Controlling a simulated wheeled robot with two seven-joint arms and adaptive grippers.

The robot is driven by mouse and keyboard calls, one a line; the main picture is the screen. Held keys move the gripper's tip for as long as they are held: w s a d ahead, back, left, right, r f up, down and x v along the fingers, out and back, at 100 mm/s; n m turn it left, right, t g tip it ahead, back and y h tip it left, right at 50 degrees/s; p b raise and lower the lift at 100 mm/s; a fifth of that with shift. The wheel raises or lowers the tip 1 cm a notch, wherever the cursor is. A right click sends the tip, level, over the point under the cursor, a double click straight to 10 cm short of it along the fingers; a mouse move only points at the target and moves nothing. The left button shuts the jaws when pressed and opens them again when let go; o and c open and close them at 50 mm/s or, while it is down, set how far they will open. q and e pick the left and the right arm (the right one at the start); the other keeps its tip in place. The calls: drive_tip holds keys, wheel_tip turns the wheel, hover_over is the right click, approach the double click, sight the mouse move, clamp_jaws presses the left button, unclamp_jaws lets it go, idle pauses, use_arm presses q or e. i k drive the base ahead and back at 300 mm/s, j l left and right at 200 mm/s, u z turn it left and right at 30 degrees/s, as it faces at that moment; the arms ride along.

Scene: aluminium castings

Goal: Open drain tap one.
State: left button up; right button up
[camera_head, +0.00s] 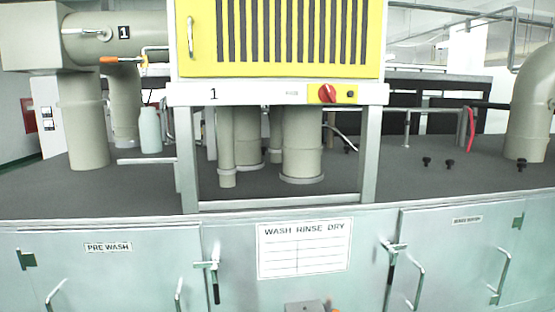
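A tap with an orange lever handle (116,60) shows at the upper left, just below a thick beige pipe (140,42) that carries a black "1" label (123,32). The orange handle lies about horizontal, with a small yellowish part at its right end. A small silver lever (96,34) sits on the pipe above it. No sign reading "drain" can be made out, so I cannot tell for certain which fitting is drain tap one. Neither of my grippers is in view.
A yellow louvred cabinet (206,45) with a red knob (327,93) stands centrally on a metal frame (370,150). Below is a long bench front with latched doors (110,275) and a "WASH RINSE DRY" sign (304,249). A pale bottle (150,130) stands on the dark top.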

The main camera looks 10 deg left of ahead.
sight(116, 59)
drive_tip(key=u, duration=1.25)
